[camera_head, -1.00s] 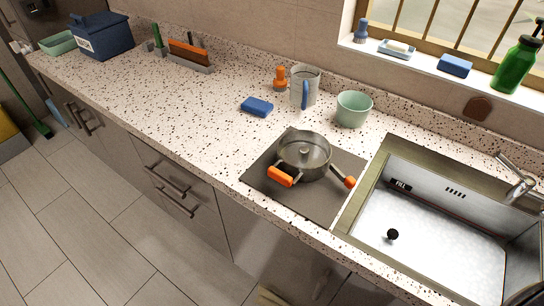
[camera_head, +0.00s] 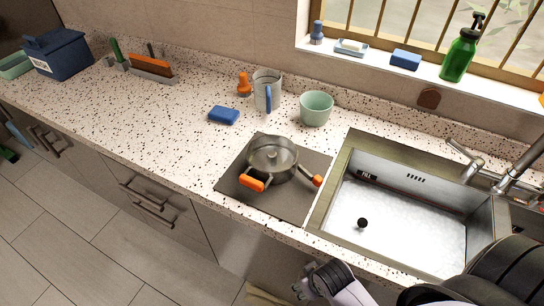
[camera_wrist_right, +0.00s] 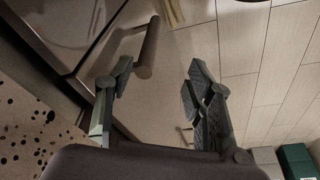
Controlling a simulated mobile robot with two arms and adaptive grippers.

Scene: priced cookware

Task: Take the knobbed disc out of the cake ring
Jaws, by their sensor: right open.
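My right gripper (camera_head: 318,281) is low at the bottom of the head view, in front of the counter and well apart from the ring. In the right wrist view its two fingers (camera_wrist_right: 158,85) are spread and empty, facing cabinet fronts and floor. My left gripper is not in view.
The sink (camera_head: 400,215) with its tap lies right of the mat. The counter to the left is mostly clear.

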